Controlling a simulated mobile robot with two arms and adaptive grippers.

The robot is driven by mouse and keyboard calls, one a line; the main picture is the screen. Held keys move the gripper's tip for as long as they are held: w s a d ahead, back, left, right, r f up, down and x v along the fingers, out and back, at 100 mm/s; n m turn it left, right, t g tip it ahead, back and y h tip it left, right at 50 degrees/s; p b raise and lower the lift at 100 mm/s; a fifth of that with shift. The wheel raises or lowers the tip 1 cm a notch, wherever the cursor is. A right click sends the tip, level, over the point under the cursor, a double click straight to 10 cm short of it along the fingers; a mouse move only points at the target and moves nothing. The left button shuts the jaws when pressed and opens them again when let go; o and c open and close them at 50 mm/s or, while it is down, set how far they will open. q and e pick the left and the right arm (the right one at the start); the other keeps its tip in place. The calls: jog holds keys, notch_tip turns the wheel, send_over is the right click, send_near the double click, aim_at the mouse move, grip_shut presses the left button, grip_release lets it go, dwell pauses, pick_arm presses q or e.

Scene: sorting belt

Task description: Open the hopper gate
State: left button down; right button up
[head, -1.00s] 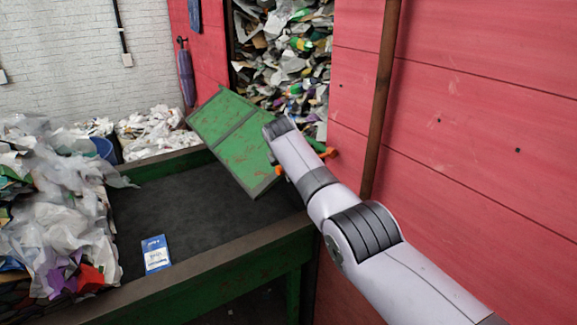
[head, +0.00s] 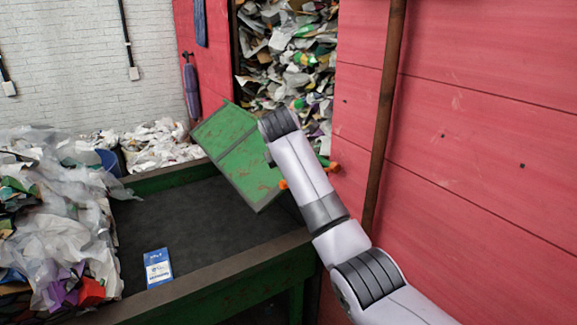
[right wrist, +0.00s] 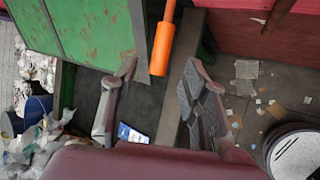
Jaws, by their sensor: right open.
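The hopper gate (head: 232,150) is a scuffed green panel that hangs tilted over the belt, in front of the waste-filled opening. It also shows at the upper left of the right wrist view (right wrist: 95,35). An orange handle (right wrist: 162,45) hangs down beside the gate; bits of orange (head: 335,167) show on either side of my arm in the head view. My right gripper (right wrist: 160,75) is open, with the handle's lower end near the gap between its fingertips and not clamped. In the head view my right arm hides this gripper. My left gripper is not in view.
The dark belt (head: 200,225) has green side walls and carries a blue-and-white packet (head: 158,267). Plastic waste (head: 50,220) is heaped at the left. A red wall (head: 480,130) with a rusty vertical pipe (head: 385,110) stands close on the right.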

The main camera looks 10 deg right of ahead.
jog(key=v, duration=0.2)
jog(key=shift+s+a+r, duration=0.1)
jog(key=shift+s+r, duration=0.1)
